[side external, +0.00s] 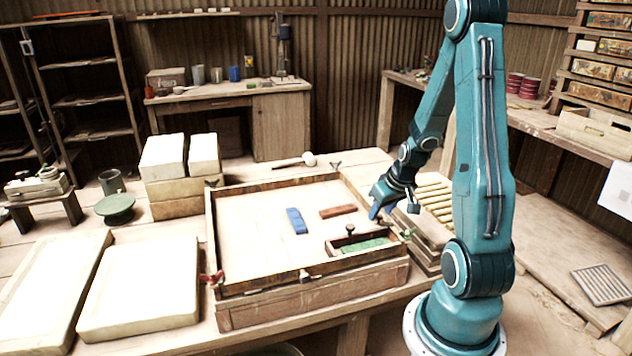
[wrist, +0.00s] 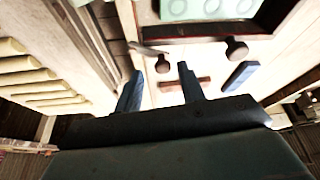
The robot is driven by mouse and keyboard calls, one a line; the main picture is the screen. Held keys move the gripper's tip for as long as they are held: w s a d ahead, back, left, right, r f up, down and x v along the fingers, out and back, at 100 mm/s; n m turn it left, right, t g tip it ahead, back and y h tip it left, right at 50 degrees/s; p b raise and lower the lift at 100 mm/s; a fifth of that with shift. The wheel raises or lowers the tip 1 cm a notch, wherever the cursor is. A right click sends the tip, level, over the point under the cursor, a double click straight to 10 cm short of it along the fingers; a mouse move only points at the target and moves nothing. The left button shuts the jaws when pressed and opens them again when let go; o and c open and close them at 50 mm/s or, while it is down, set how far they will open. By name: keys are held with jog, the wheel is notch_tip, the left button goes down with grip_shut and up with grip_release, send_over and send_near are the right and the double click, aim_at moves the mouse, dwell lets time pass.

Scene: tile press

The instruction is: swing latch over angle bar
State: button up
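My gripper (side external: 377,210) is above the right edge of the wooden press frame (side external: 262,290), pointing down. In the wrist view its two blue fingers (wrist: 160,88) stand apart with nothing visible between them. A thin grey pointed piece (wrist: 148,49), possibly the latch, lies beyond the fingertips by a dark round knob (wrist: 163,65). A second dark knob (wrist: 236,48) is to its right. A dark bar (wrist: 215,31), possibly the angle bar, borders the green tile (wrist: 205,8). The tile also shows in the side view (side external: 366,245). I cannot tell whether the grey piece crosses the bar.
A blue block (side external: 297,221) and a red-brown block (side external: 338,211) lie inside the frame. A green clamp (side external: 408,234) and a red clamp (side external: 211,279) sit at its edges. Yellow strips (side external: 436,197) lie to the right. White slabs (side external: 140,290) lie to the left.

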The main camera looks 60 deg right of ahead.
jog(key=shift+w+d+m+g+h, duration=0.1)
jog(key=shift+d+m+g+h, duration=0.2)
jog(key=shift+m, duration=0.75)
jog(key=shift+w+d+m+g+h, duration=0.1)
jog(key=shift+d+m+g+h, duration=0.2)
jog(key=shift+m, duration=0.7)
jog(key=shift+d+m+g+h, duration=0.2)
jog(key=shift+m+h, duration=0.1)
jog(key=shift+m, duration=0.75)
jog(key=shift+s+d+m+g, duration=0.1)
jog(key=shift+d+m+g, duration=0.15)
jog(key=shift+m, duration=0.5)
jog(key=shift+s+d+m+g, duration=0.15)
jog(key=shift+m+g, duration=0.2)
jog(key=shift+m, duration=0.45)
jog(key=shift+w+d+m+g, duration=0.1)
jog(key=shift+d+m+g, duration=0.15)
jog(key=shift+m, duration=0.5)
jog(key=shift+a+r, duration=0.1)
jog(key=shift+r, duration=0.15)
jog(key=v, duration=1.4)
jog(key=a+r+n+t+y, duration=0.1)
jog(key=a+r+n+t, duration=0.1)
jog(key=a+n, duration=0.4)
jog(key=a+r+n+t+y, duration=0.1)
jog(key=a+r+n, duration=0.4)
jog(key=a, duration=0.9)
jog(key=shift+a+n+t, duration=0.2)
jog(key=shift+n+t, duration=0.4)
jog(key=shift+t, duration=0.05)
